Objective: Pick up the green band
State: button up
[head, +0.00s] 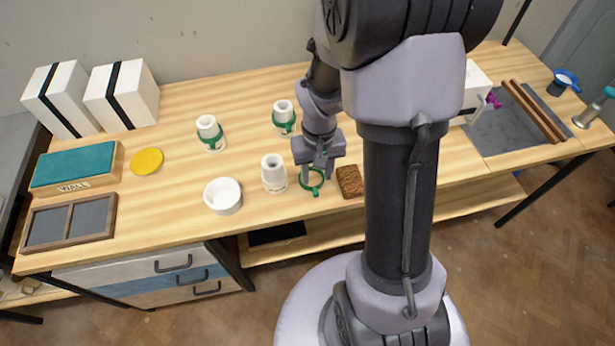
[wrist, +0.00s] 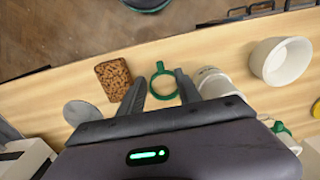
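A loose green band (head: 315,191), a ring with a small tab, lies on the wooden table near its front edge. It also shows in the wrist view (wrist: 160,67), between and just beyond my fingertips. My gripper (head: 317,171) is above the band, pointing down, and partly covers its far side. In the wrist view my gripper's fingers (wrist: 160,82) are spread apart with nothing held between them. Two other green bands sit around white tapered pieces: one on the left piece (head: 209,128) and one on the back piece (head: 283,113).
A bare white tapered piece (head: 273,174) stands close left of the band, and a brown speckled block (head: 349,182) lies close right. A white bowl (head: 223,197), yellow disc (head: 147,161), teal-topped box (head: 75,168) and dark framed tray (head: 70,222) are farther left.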

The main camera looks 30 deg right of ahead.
aim_at(316, 191)
jog(key=f+b, duration=0.1)
jog(key=f, duration=0.1)
jog(key=f+b, duration=0.1)
jog(key=f, duration=0.2)
jog(key=f+b, duration=0.1)
jog(key=f, duration=0.2)
jog(key=shift+w+d+f+b, duration=0.1)
jog(key=shift+w+f+b, duration=0.2)
jog(key=shift+b, duration=0.1)
jog(key=shift+r, duration=0.15)
grip_shut()
